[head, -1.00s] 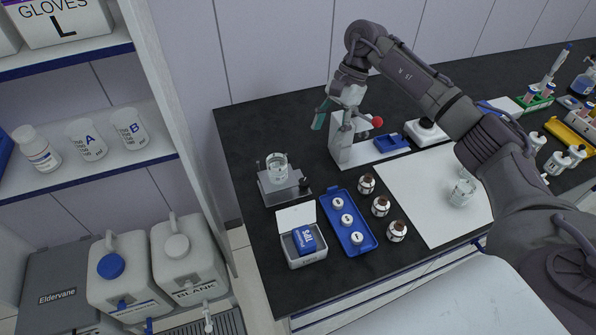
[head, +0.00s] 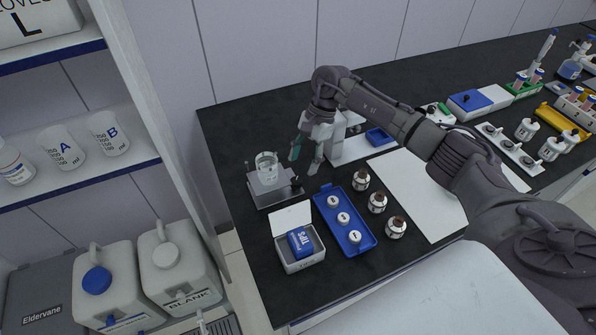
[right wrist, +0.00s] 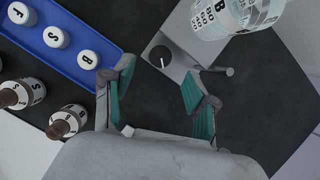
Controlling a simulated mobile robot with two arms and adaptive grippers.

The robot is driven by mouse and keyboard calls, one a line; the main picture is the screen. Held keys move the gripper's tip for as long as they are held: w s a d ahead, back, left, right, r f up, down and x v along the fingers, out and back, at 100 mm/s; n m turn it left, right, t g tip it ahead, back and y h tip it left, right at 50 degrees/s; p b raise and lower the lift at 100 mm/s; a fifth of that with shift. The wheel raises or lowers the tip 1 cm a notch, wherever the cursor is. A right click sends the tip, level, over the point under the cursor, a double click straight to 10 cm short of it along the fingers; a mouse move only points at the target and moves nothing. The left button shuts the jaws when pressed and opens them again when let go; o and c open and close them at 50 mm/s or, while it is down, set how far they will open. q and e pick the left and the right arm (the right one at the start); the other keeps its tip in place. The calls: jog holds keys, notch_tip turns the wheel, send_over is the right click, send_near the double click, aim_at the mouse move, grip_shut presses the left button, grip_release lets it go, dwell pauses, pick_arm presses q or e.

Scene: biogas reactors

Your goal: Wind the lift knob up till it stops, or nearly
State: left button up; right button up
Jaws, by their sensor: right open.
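In the right wrist view the knob (right wrist: 160,57) is round and black with a white mark, on the grey lift (right wrist: 185,52), with the lettered beaker (right wrist: 230,14) beyond. My right gripper (head: 305,158) is open and empty, with teal finger pads. In the wrist view the knob lies just beyond and between its fingertips (right wrist: 158,80), apparently not gripped. My left gripper is out of view.
A blue tray (head: 365,241) with several white-capped jars and brown bottles (head: 377,203) stand right of the lift. A white tips box (head: 300,266) is in front. A white stand (head: 352,150) is behind the gripper. Black bench behind the lift is clear.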

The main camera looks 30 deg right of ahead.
aim_at(297, 180)
jog(key=shift+p+x, duration=0.55)
jog(key=shift+x, duration=2.25)
grip_shut()
jog(key=shift+d+m, duration=0.1)
jog(key=shift+m, duration=0.2)
jog(key=shift+m+t+b, duration=0.4)
jog(key=shift+m, duration=0.2)
jog(key=shift+s+m+t+b, duration=0.1)
jog(key=shift+m+t+b, duration=0.35)
jog(key=shift+m, duration=0.75)
jog(key=m+t, duration=0.2)
jog(key=m, duration=0.2)
jog(key=shift+s+m, duration=0.1)
jog(key=shift+m, duration=0.3)
jog(key=shift+h, duration=0.3)
